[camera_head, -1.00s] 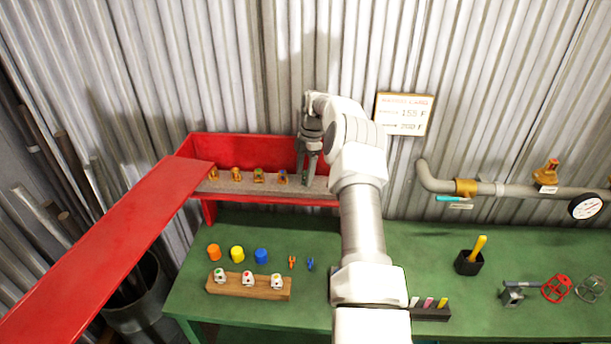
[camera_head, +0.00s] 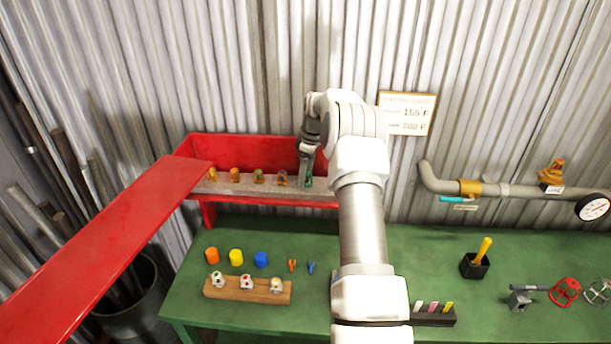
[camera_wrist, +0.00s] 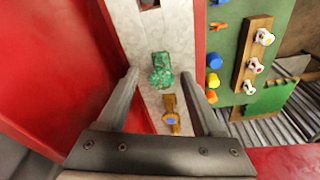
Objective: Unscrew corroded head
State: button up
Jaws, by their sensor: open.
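The corroded head (camera_wrist: 162,70) also shows in the wrist view, between the two fingertips and apart from both. My gripper (camera_wrist: 160,74) is open and empty. In the head view my gripper (camera_head: 309,155) is just above and behind the corroded head (camera_head: 308,182). A brass head with a blue mark (camera_wrist: 171,115) is beside it on the pipe.
More brass heads (camera_head: 235,175) line the pipe to the left. The red cover panel (camera_head: 110,250) slants down at left. On the green bench (camera_head: 400,240) are coloured caps (camera_head: 236,256), a wooden block with white heads (camera_head: 246,285), and a black cup (camera_head: 474,265).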

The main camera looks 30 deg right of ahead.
jog(key=m+b, duration=0.1)
jog(key=m, duration=0.4)
jog(key=shift+d+m+h, duration=0.1)
jog(key=shift+m+h, duration=0.2)
jog(key=shift+h, duration=0.1)
grip_shut()
dwell(0.4)
jog(key=shift+r, duration=0.2)
jog(key=shift+r+p, duration=1)
jog(key=shift+r, duration=0.35)
jog(key=shift+r+p, duration=1.65)
jog(key=shift+r, duration=0.8)
